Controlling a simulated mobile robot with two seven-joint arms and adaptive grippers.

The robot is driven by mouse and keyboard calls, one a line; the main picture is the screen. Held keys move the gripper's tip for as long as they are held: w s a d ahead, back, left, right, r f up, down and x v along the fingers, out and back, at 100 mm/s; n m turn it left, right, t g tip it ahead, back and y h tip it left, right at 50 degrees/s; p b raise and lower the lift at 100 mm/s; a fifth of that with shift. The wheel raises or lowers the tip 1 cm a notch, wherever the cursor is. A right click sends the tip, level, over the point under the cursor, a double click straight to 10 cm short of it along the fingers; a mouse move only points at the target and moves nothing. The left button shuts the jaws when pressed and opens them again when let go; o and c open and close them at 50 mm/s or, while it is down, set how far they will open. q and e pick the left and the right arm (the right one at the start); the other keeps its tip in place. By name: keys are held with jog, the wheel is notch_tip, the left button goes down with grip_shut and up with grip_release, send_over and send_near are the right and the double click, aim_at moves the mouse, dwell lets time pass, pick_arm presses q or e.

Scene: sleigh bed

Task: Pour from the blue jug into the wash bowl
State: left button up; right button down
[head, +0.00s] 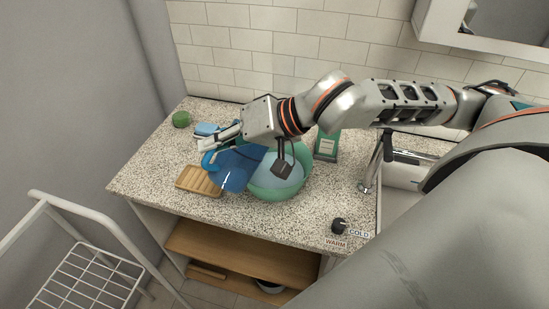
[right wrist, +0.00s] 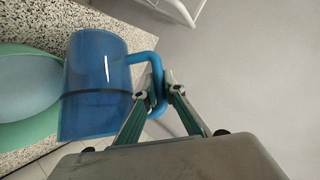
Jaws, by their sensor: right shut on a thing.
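The blue jug (head: 240,169) is tilted on its side above the left part of the green wash bowl (head: 299,184), its open end towards the bowl. My right gripper (head: 214,148) is shut on the jug's handle. In the right wrist view the jug (right wrist: 95,72) lies across the bowl's edge, and my right fingertips (right wrist: 161,88) close around the blue handle. The bowl's inside (right wrist: 28,85) looks pale blue-grey; I cannot tell whether water is flowing from the jug. The left gripper is out of view.
A wooden soap tray (head: 199,181) lies left of the bowl. A green round item (head: 181,119) and a blue item (head: 206,129) stand behind. A green bottle (head: 327,145), tap (head: 371,170) and black knob (head: 339,226) are to the right. A white rack (head: 88,268) stands front left.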

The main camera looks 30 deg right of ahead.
jog(key=shift+s+a+f+n+h, duration=0.15)
jog(key=shift+a+f+n+h, duration=0.3)
jog(key=shift+a, duration=0.3)
jog(key=shift+s+a+f+n+h, duration=0.1)
jog(key=shift+a+f+n+h, duration=0.25)
jog(key=shift+a+h, duration=0.3)
jog(key=shift+s+a+f+n+h, duration=0.2)
jog(key=shift+a+f+n+h, duration=0.35)
jog(key=shift+a+f+h, duration=0.55)
jog(key=shift+s+a+f+n+h, duration=0.15)
jog(key=shift+a+f+n+h, duration=0.4)
jog(key=shift+a+f+h, duration=0.5)
jog(key=shift+d+r, duration=0.1)
jog(key=shift+d, duration=0.1)
